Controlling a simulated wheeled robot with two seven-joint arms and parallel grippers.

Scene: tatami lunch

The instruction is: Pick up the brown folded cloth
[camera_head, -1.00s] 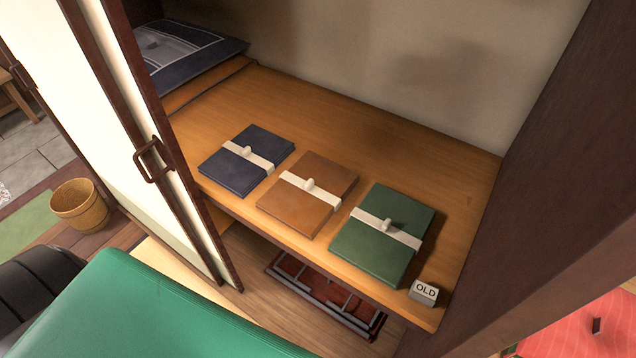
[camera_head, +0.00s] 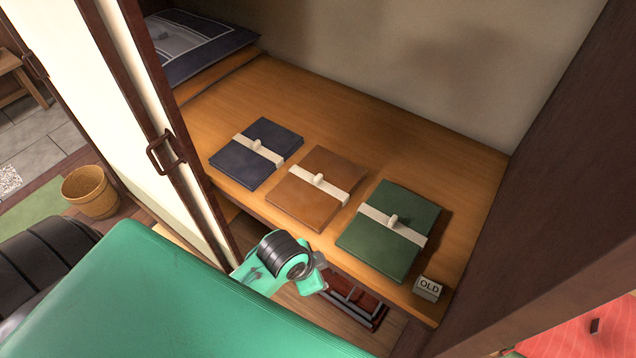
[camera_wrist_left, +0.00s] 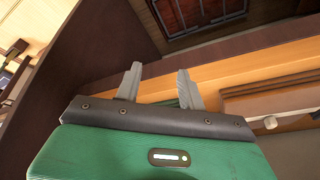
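The brown folded cloth (camera_head: 315,188) lies flat on the wooden shelf in the head view, between a dark blue folded cloth (camera_head: 256,153) and a green one (camera_head: 389,231). A white band with a small light knob crosses it. An arm of mine stands in front of the shelf, below the brown cloth and apart from it; its fingers cannot be made out there. In the left wrist view my left gripper (camera_wrist_left: 158,82) is open, with nothing between its two grey fingers. A banded brown folded thing (camera_wrist_left: 275,98) shows at right, partly cut off. My right gripper is not in view.
A small block marked OLD (camera_head: 428,288) stands at the shelf's front right corner. A sliding door (camera_head: 165,150) bounds the left, and a dark wooden panel (camera_head: 560,170) the right. The shelf (camera_head: 400,150) is clear behind the cloths. A reddish framed tray (camera_head: 355,302) lies below.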

